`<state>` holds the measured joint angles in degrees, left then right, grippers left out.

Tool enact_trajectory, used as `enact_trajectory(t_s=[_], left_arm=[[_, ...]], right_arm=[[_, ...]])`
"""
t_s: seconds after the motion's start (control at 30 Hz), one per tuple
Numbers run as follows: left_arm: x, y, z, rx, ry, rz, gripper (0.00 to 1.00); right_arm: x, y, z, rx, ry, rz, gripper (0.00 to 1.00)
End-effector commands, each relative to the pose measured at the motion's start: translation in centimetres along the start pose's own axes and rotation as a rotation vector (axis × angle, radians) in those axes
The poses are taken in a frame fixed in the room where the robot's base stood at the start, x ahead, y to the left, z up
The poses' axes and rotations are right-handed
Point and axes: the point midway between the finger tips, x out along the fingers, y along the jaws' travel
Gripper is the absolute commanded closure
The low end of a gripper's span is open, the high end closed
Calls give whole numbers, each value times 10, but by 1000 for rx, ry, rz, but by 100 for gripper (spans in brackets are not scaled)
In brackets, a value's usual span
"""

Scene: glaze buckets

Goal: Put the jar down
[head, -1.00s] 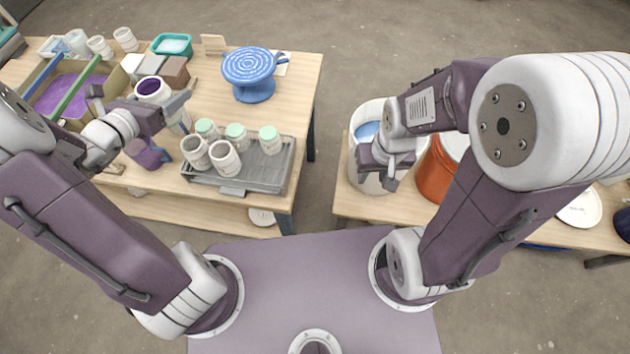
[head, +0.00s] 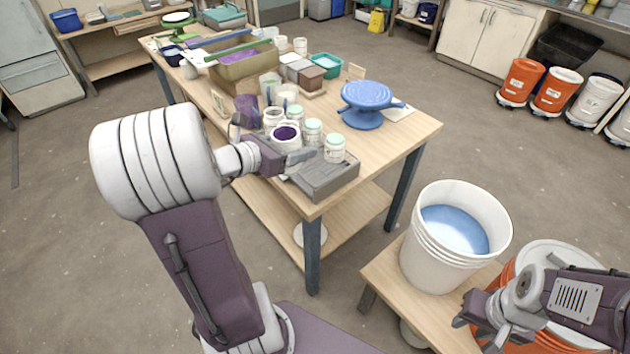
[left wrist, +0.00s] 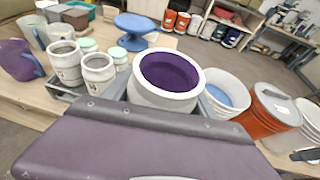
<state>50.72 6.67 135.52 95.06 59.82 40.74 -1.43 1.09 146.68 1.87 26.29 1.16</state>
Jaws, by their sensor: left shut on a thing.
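My left gripper (head: 298,158) is shut on a white jar (head: 285,139) with a dark purple inside. It holds the jar upright at the near side of the grey tray (head: 328,180). The jar fills the middle of the left wrist view (left wrist: 168,85), and its base is hidden there by my gripper. I cannot tell whether the base touches the tray. Several jars with pale green lids (head: 335,148) and open white jars (left wrist: 98,68) stand on the tray. My right gripper (head: 482,322) looks open and empty in front of the orange bucket (head: 540,318).
A blue turntable (head: 366,98) stands behind the tray. A purple pitcher (head: 247,108) stands to the left. A white bucket (head: 440,262) of blue glaze stands on the low bench (head: 388,277) at right. Bare tabletop (head: 410,132) shows at the table's right end.

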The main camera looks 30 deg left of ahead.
Motion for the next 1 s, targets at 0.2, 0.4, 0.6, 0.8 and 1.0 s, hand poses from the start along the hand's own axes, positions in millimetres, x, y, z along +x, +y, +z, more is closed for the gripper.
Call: enact_trajectory(t_s=[0.2,0.4,0.6,0.8,1.0], left_arm=[[10,2,-5,-2,-1,-1,100],[70,14,-18,-3,1,-6,100],[119,26,-26,-1,-1,-1,100],[131,30,-28,-1,-2,2,100],[142,30,-58,-4,1,1,100]], right_arm=[[5,0,0,0,0,0,64],[14,0,1,0,0,0,64],[16,0,2,0,0,0,64],[16,0,2,0,0,0,64],[23,0,2,0,0,0,64]])
